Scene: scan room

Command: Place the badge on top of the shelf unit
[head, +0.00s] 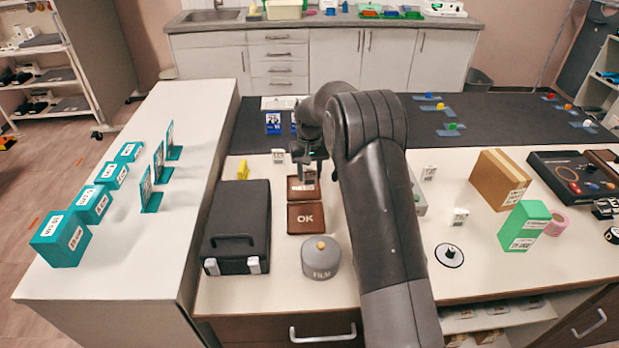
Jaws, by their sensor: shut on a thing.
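My gripper (310,160) points down over the middle of the white worktop, above and behind the brown OK case. It is shut on a small pale thing (309,174), partly hidden by the fingers and too small to identify surely as the badge. Blue upright cards, one clear (273,122), stand on the dark mat behind it. A long white-topped unit (190,190) on the left bears teal boxes and upright teal cards. An open shelf rack (66,104) stands at the far left; I cannot tell which is the named shelf unit.
A black case (237,225), the OK case (306,217) and a FILM tin (321,257) sit near the gripper. A brown box (499,178) and green box (524,225) stand to the right. The left unit's right half is clear.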

